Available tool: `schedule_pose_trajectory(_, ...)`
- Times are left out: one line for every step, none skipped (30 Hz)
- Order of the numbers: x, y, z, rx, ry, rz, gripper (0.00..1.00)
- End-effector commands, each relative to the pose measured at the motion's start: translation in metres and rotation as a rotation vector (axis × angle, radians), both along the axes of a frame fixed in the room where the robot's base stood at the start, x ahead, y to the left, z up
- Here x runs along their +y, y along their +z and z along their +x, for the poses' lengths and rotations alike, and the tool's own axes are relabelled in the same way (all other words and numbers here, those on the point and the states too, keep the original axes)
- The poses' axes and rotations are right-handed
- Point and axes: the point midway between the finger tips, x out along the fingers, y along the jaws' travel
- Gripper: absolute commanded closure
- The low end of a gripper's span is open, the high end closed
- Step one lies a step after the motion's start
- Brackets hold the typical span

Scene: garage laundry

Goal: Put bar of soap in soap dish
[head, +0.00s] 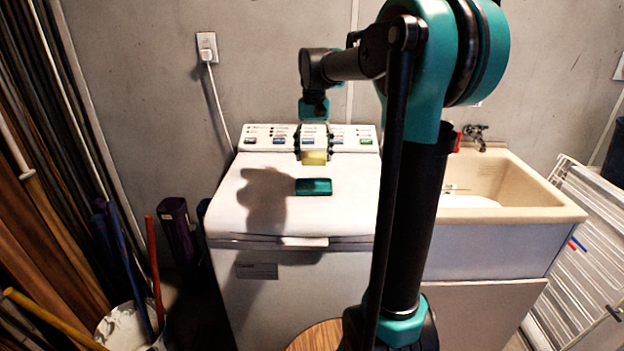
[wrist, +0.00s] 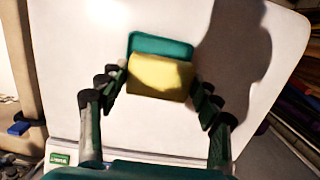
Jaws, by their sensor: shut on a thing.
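A yellow bar of soap (head: 314,158) is held between the fingers of my gripper (head: 313,152), above the white washing machine lid. In the wrist view the soap (wrist: 160,77) sits between the two fingertips of my gripper (wrist: 161,84). A teal soap dish (head: 313,187) lies on the lid, in front of the gripper in the head view. In the wrist view the dish (wrist: 160,45) shows just beyond the soap, which hides part of it. The soap appears apart from the dish. The dish's inside is hard to make out.
The washing machine (head: 240,218) has a raised control panel (head: 262,138) at its back. A beige sink (head: 520,214) stands to the right. A white bucket (head: 122,328) with poles is at the lower left. The lid around the dish is clear.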

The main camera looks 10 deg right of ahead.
Motion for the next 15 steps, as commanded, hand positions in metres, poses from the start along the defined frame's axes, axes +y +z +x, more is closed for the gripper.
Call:
schedule_pose_trajectory(0.0, -0.012, 0.0, 0.0, 0.0, 0.0, 0.72)
schedule_pose_trajectory(0.0, -0.019, 0.001, 0.0, 0.0, 0.0, 0.72)
schedule_pose_trajectory(0.0, -0.026, 0.001, 0.0, 0.0, 0.0, 0.72)
schedule_pose_trajectory(0.0, -0.031, 0.0, 0.0, 0.0, 0.0, 0.72)
schedule_pose_trajectory(0.0, -0.035, 0.001, 0.0, 0.0, 0.0, 0.72)
schedule_pose_trajectory(0.0, -0.039, 0.001, 0.0, 0.0, 0.0, 0.72)
schedule_pose_trajectory(0.0, -0.042, 0.001, 0.0, 0.0, 0.0, 0.72)
schedule_pose_trajectory(0.0, -0.044, 0.001, 0.0, 0.0, 0.0, 0.72)
schedule_pose_trajectory(0.0, -0.046, 0.0, 0.0, 0.0, 0.0, 0.72)
schedule_pose_trajectory(0.0, -0.047, 0.0, 0.0, 0.0, 0.0, 0.72)
schedule_pose_trajectory(0.0, -0.049, 0.0, 0.0, 0.0, 0.0, 0.72)
schedule_pose_trajectory(0.0, -0.051, 0.0, 0.0, 0.0, 0.0, 0.72)
schedule_pose_trajectory(0.0, -0.054, 0.0, 0.0, 0.0, 0.0, 0.72)
schedule_pose_trajectory(0.0, -0.057, 0.0, 0.0, 0.0, 0.0, 0.72)
schedule_pose_trajectory(0.0, -0.062, 0.001, 0.0, 0.0, 0.0, 0.72)
